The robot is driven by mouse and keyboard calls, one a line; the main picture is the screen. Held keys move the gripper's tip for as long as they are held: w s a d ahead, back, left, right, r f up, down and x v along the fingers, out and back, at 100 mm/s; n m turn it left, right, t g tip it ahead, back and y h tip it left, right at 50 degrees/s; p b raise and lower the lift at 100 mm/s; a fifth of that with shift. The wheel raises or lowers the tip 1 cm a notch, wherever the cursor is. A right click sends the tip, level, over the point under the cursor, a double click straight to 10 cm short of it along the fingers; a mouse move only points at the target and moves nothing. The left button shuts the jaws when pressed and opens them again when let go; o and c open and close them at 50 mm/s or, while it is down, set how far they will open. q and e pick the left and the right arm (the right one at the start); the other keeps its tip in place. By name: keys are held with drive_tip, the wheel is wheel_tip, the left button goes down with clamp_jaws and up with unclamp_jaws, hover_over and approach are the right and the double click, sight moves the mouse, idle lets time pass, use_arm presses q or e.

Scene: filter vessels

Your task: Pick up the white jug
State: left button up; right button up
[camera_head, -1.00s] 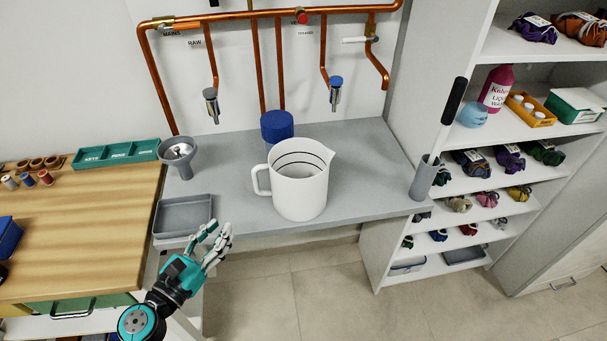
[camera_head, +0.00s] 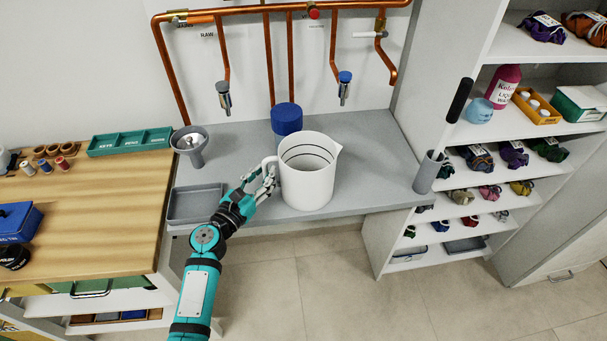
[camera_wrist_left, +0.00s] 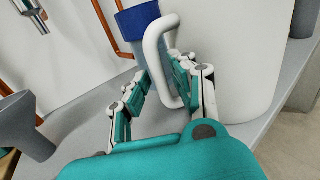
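The white jug (camera_head: 308,180) stands upright on the grey counter, its spout to the right and its handle (camera_head: 266,170) to the left. My left gripper (camera_head: 265,180) is at the handle, reaching in from the front left. In the left wrist view the jug body (camera_wrist_left: 240,60) fills the right side. The handle (camera_wrist_left: 152,52) shows upright just past and between the fingers of my left gripper (camera_wrist_left: 158,78). The fingers are apart, with a gap around the handle; whether either one touches it I cannot tell. My right gripper is not in view.
A blue round container (camera_head: 287,118) stands behind the jug. A grey funnel (camera_head: 190,148) and a shallow grey tray (camera_head: 195,204) are at the counter's left. A grey holder (camera_head: 428,174) with a black-handled tool stands at the right edge. Copper pipes with taps (camera_head: 344,86) run above.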

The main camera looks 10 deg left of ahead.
use_arm(q)
drive_tip(key=shift+w+d, duration=0.25)
drive_tip(key=shift+w, duration=0.45)
drive_tip(key=shift+s, duration=0.1)
clamp_jaws()
